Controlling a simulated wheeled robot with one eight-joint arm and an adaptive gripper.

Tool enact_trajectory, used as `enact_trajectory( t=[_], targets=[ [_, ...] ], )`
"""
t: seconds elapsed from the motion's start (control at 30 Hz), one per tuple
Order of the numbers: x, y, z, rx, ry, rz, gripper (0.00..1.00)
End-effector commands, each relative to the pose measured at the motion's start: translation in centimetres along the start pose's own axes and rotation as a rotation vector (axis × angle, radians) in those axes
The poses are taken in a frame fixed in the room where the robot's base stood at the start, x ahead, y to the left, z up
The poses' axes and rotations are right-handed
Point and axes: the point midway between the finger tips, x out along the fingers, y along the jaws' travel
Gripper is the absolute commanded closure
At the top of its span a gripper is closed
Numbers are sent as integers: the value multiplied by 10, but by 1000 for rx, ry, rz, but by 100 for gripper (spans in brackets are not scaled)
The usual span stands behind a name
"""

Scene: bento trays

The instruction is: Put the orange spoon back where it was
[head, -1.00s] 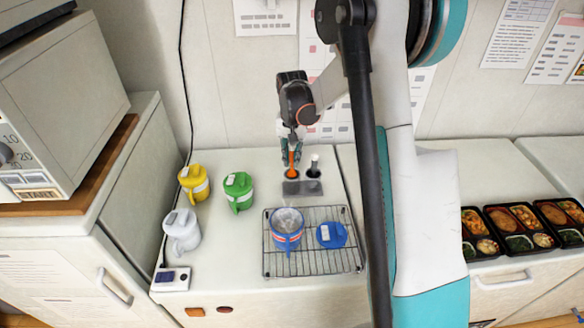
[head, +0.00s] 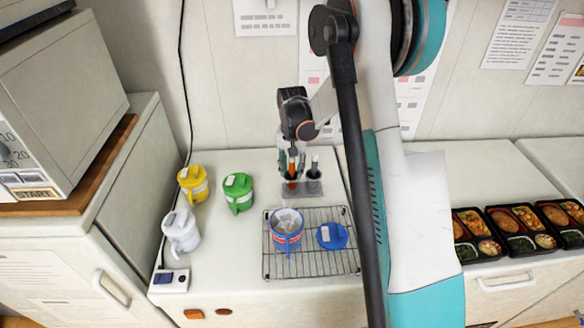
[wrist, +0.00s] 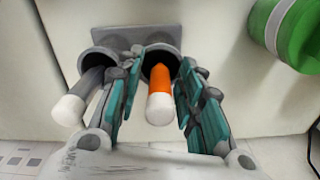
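The orange spoon's handle (wrist: 160,82), orange with a white end, stands in one round cup of the grey two-cup holder (wrist: 113,36). In the head view the orange handle (head: 292,171) shows between my fingers at the back of the counter. My gripper (wrist: 167,65) is around the handle, with one teal-padded finger on each side. Narrow gaps show between handle and fingers, so it looks open. The spoon's lower end is hidden inside the cup. In the head view the holder (head: 306,191) is partly covered by my fingers.
A grey, white-ended utensil (wrist: 80,97) stands in the neighbouring cup, close to one finger. A green mug (head: 238,191) and a yellow mug (head: 193,183) stand to the left. A wire rack (head: 338,268) in front bears a blue-striped mug (head: 286,238) and blue lid (head: 332,236).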

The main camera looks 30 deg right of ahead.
Motion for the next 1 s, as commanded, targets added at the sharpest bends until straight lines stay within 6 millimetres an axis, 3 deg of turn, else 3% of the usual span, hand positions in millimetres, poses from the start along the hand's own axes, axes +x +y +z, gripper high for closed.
enact_trajectory(
  t=[0.27,0.7,1.0],
  targets=[
    [-6,0,0,0,0,0,66],
    [-89,0,0,0,0,0,66],
    [-121,0,0,-1,0,0,66]
  ],
)
